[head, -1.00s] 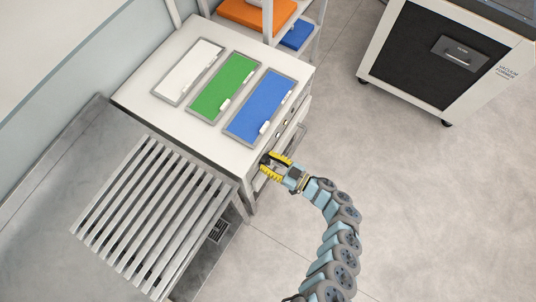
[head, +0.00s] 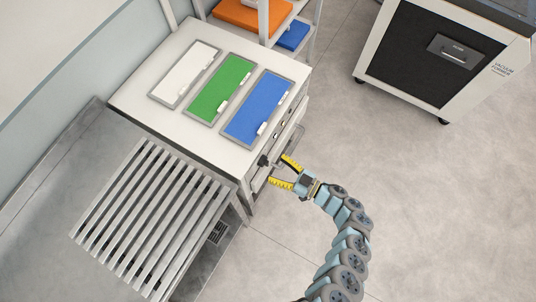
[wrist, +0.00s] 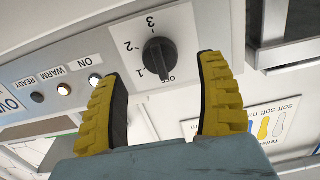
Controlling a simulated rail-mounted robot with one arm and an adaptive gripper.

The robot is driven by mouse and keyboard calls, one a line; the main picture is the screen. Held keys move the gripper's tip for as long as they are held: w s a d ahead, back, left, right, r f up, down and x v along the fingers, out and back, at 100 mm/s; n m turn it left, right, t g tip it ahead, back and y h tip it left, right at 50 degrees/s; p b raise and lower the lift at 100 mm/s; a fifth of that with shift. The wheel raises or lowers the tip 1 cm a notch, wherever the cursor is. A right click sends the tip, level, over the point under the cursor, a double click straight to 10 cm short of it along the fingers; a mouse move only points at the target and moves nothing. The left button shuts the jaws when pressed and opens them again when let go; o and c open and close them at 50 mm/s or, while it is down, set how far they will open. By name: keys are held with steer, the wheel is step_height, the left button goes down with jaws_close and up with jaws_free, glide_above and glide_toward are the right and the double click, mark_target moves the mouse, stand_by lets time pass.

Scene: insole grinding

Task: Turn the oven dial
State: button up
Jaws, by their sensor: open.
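The black oven dial (wrist: 160,58) sits on a white scale plate marked OFF, 1, 2 and 3 in the wrist view. Its lower end lies near the 1 and OFF marks; I cannot tell exactly where it points. In the head view the dial (head: 264,161) sticks out from the oven's front face (head: 255,181). My gripper (head: 277,168) is open just in front of that face. Its yellow ribbed fingers (wrist: 160,95) are spread wide on either side below the dial in the wrist view, empty and apart from it.
The ON lamp (wrist: 95,79) and WARM lamp (wrist: 63,89) glow; the READY lamp (wrist: 37,97) looks dark. White, green (head: 219,91) and blue (head: 258,108) panels lie on the oven top. A slatted rack (head: 150,215) stands left. Floor (head: 420,220) to the right is clear.

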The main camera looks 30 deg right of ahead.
steer(key=v, duration=0.7)
steer(key=shift+s+d, duration=0.1)
steer(key=shift+s, duration=0.05)
stand_by(0.4)
